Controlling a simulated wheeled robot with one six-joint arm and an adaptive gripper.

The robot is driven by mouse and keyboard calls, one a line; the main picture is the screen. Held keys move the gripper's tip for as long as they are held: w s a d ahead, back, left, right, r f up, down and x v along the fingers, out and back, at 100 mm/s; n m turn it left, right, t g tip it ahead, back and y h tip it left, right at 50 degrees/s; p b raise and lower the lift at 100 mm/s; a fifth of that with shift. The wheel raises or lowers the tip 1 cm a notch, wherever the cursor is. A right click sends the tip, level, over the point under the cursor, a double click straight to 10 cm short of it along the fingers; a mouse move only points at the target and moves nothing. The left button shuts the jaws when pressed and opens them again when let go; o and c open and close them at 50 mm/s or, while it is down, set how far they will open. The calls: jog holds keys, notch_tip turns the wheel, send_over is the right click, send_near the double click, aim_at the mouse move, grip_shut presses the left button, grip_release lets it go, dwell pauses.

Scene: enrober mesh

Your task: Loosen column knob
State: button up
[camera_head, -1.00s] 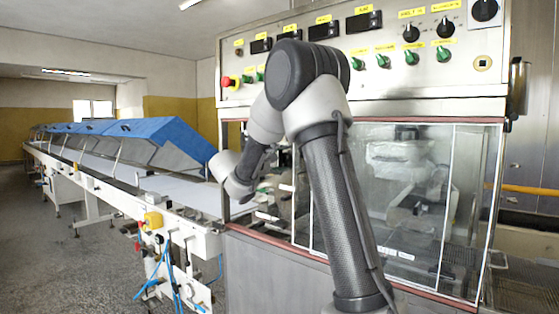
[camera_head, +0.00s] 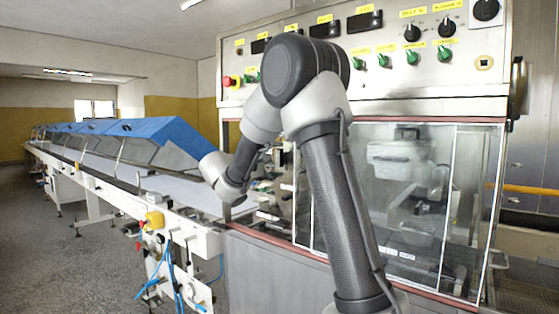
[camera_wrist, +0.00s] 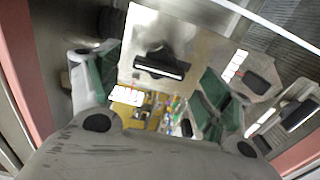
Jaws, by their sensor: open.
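In the wrist view my gripper (camera_wrist: 158,85) is open, with one green-padded finger at the left and one at the right. Between and beyond the fingers is a dark knob-like part (camera_wrist: 160,62) with a pale strip, on a light metal plate (camera_wrist: 190,45). It may be the column knob, but I cannot tell for certain. The fingers look apart from it, with nothing held. In the head view my arm reaches into the opening at the machine's left end; the gripper and the knob cannot be made out there.
Glazed panels (camera_head: 400,210) and a control panel (camera_head: 400,60) with knobs and switches front the machine. A conveyor (camera_head: 180,190) with blue covers (camera_head: 165,135) runs off left. In the wrist view, another dark part (camera_wrist: 298,112) is at right and a reddish edge (camera_wrist: 45,80) at left.

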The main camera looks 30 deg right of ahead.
jog(key=v, duration=0.8)
jog(key=shift+a, duration=0.3)
jog(key=shift+s, duration=0.15)
jog(key=s+d+f+m+g+y, duration=0.2)
jog(key=s+d+g+y, duration=0.15)
jog(key=s, duration=0.55)
jog(key=s+d+f+m+g+y, duration=0.15)
jog(key=s+d, duration=0.25)
jog(key=s, duration=0.5)
jog(key=s+a+f+t+y, duration=0.1)
jog(key=s+a+f+y, duration=0.3)
jog(key=s, duration=0.4)
jog(key=s+a+f+t+y, duration=0.2)
jog(key=s+a+f+y, duration=0.3)
jog(key=s+a+y, duration=0.2)
jog(key=shift+s+a+m+y, duration=0.2)
jog(key=shift+s+m+y, duration=0.15)
jog(key=shift+s+y, duration=0.25)
jog(key=shift+s+f, duration=0.1)
